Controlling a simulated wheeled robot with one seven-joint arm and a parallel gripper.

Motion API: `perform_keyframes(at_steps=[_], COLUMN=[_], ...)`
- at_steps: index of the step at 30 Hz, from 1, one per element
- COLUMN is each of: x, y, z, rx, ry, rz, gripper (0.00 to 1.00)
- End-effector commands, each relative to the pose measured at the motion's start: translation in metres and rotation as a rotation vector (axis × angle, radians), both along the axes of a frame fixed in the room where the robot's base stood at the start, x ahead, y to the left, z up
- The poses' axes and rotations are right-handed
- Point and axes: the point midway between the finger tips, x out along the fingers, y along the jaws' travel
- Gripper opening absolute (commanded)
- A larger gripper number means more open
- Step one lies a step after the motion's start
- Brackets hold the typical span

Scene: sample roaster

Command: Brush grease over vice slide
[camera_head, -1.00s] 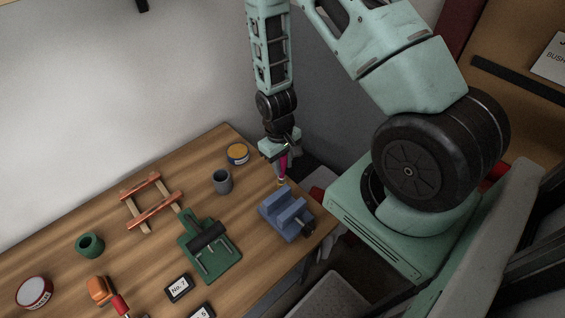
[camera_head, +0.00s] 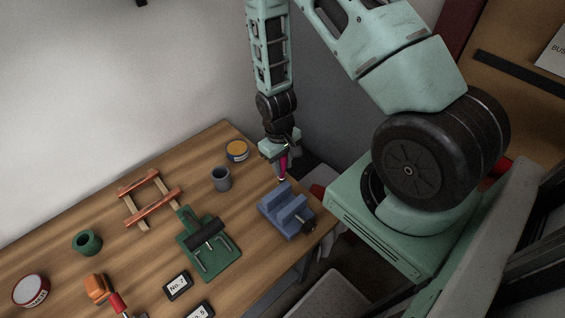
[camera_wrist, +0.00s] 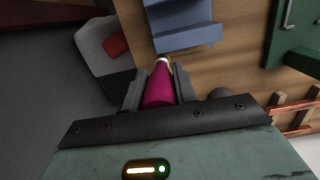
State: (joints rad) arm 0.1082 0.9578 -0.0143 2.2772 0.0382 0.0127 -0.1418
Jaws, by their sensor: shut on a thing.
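My gripper (camera_wrist: 158,88) is shut on a brush with a magenta handle (camera_wrist: 159,87); the pale tip of the brush points toward the vice. In the head view the brush (camera_head: 283,165) hangs below my gripper (camera_head: 281,152), just behind the blue vice. The blue vice (camera_head: 279,214) stands at the right end of the bench, its screw end toward the front right. Its body (camera_wrist: 180,22) also shows at the top of the wrist view. The brush tip is close to the vice; I cannot tell whether they touch. An orange-labelled tin (camera_head: 237,150) stands at the back edge; its contents are unclear.
A grey cup (camera_head: 221,179) stands left of the vice. A green fixture with a black roller (camera_head: 212,248), a wooden rack (camera_head: 151,201), a green ring (camera_head: 88,242) and a red-white tin (camera_head: 30,290) stand on the wooden bench (camera_head: 190,165). The bench's right edge lies near the vice.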

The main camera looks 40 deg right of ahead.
Motion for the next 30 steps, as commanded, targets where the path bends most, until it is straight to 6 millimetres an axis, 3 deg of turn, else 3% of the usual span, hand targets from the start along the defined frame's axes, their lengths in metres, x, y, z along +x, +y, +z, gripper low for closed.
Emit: perform_keyframes(at_steps=[8,30], x=[0.000,0.000], y=[0.003,0.049], z=[-0.001,0.000], rx=[0.000,0.000], ry=[0.000,0.000], rz=[0.001,0.004], gripper=[0.00,0.00])
